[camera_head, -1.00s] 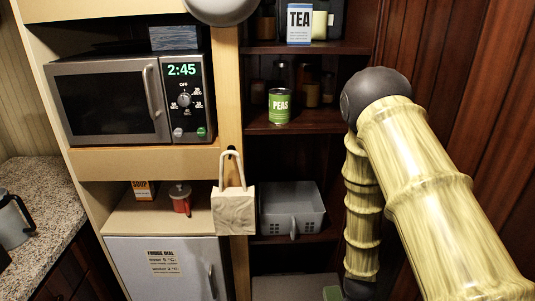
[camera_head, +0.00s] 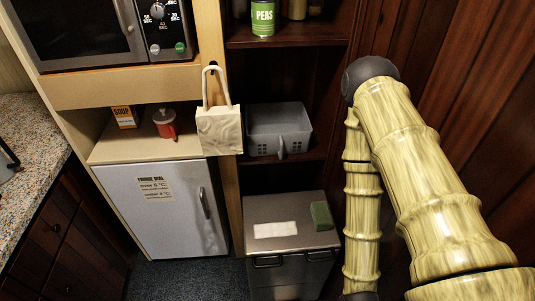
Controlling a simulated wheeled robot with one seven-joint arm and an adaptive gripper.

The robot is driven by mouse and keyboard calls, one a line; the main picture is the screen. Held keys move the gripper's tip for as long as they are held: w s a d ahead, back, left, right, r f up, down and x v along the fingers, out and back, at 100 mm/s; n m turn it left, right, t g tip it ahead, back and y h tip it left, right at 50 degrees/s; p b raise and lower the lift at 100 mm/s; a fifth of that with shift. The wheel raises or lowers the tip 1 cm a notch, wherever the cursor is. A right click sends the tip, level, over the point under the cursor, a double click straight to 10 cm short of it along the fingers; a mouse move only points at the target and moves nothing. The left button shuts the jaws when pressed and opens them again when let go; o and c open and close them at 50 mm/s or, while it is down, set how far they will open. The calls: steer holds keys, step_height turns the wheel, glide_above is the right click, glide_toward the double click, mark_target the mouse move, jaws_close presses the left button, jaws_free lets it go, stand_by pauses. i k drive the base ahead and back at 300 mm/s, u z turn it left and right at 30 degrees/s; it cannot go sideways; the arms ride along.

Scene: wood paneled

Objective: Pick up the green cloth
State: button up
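A small green block-like item (camera_head: 321,215), which looks like a folded green cloth, lies on top of a low grey metal cabinet (camera_head: 262,208) at the lower middle. It is at the right side of that top, close to my arm. My arm's bamboo-patterned links fill the right side of the picture and hang down past the cabinet's right side. My gripper is below the picture's lower edge and out of view, so its state does not show.
A white cloth or paper (camera_head: 275,230) lies left of the green item. Above are a shelf with a grey basket (camera_head: 278,128) and a hanging bag (camera_head: 219,130). A white fridge (camera_head: 165,205) stands left. Dark wood panels stand right. Some blue floor (camera_head: 185,277) is clear.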

mark_target(319, 211)
steer(key=u, duration=0.05)
steer(key=k, duration=0.5)
steer(key=u, duration=1.7)
steer(key=i, duration=0.9)
steer(key=z, duration=1.85)
